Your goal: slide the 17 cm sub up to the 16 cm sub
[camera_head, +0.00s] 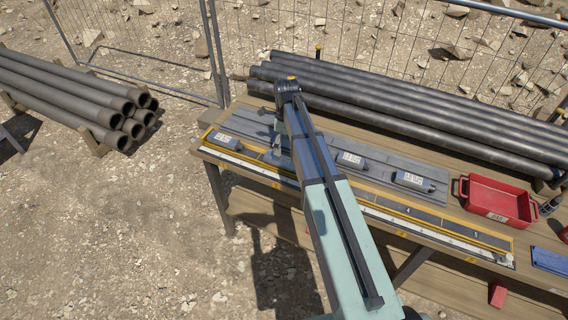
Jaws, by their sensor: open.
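Several short grey-blue subs with white labels lie in a row on a long grey board with yellow edging (462,229). One sub (226,141) is at the left end, one sub (350,161) is right of my arm, and one sub (413,182) is farther right. Their printed lengths are too small to read surely, so I cannot tell which is the 16 cm or the 17 cm sub. My gripper (281,152) points down over the board between the left sub and the middle one. It is open. A blue-grey shape beneath it is partly hidden by my arm.
Long dark pipes (420,110) lie along the table's back edge. A red tray (497,200) stands at the right, with a blue cloth (550,261) in front. More pipes (65,95) are stacked on a rack at left. A wire fence stands behind.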

